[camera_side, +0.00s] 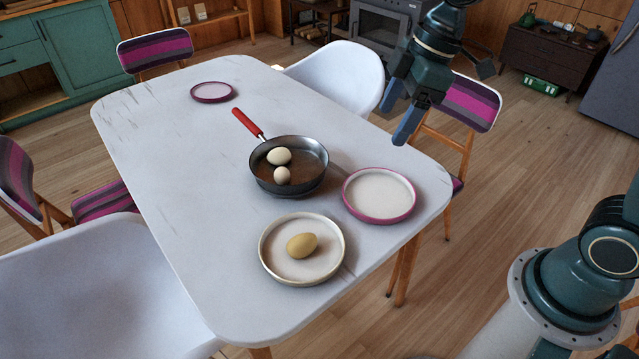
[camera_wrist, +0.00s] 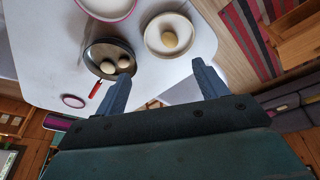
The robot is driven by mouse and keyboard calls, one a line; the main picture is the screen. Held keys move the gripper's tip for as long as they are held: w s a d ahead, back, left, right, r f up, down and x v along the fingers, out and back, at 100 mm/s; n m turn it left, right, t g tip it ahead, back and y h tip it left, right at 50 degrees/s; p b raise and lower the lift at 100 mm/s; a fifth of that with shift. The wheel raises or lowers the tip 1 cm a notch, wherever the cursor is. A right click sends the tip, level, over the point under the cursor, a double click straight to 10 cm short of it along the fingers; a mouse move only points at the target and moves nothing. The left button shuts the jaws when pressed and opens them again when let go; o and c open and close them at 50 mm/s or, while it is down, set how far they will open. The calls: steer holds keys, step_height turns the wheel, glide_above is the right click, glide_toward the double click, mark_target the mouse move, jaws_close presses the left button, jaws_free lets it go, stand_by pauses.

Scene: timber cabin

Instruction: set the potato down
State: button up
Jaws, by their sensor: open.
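The potato (camera_side: 302,245), yellowish and egg-shaped, lies on a cream plate (camera_side: 268,263) at the near end of the table. In the wrist view the potato (camera_wrist: 170,40) lies on the same plate (camera_wrist: 152,44). My gripper (camera_side: 397,119) is open and empty, raised at the far right edge of the table, well apart from the potato. Its two blue fingers also show spread in the wrist view (camera_wrist: 162,88).
A dark pan (camera_side: 313,178) with a red handle holds two pale egg-like things. A pink-rimmed plate (camera_side: 413,208) stands right of it, and a small pink-rimmed plate (camera_side: 212,100) at the back. Chairs surround the white table (camera_side: 170,160); its left side is clear.

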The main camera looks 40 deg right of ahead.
steer(key=s+d+r+m+t+h, duration=0.1)
steer(key=s+d+r+m, duration=0.1)
steer(key=s+m, duration=0.3)
steer(key=s+d+r+m+t+h, duration=0.1)
steer(key=s+d+m, duration=0.3)
steer(key=s, duration=0.7)
steer(key=shift+s+d+r+m+t+h, duration=0.25)
steer(key=shift+r+m+t, duration=0.35)
steer(key=shift+m, duration=0.3)
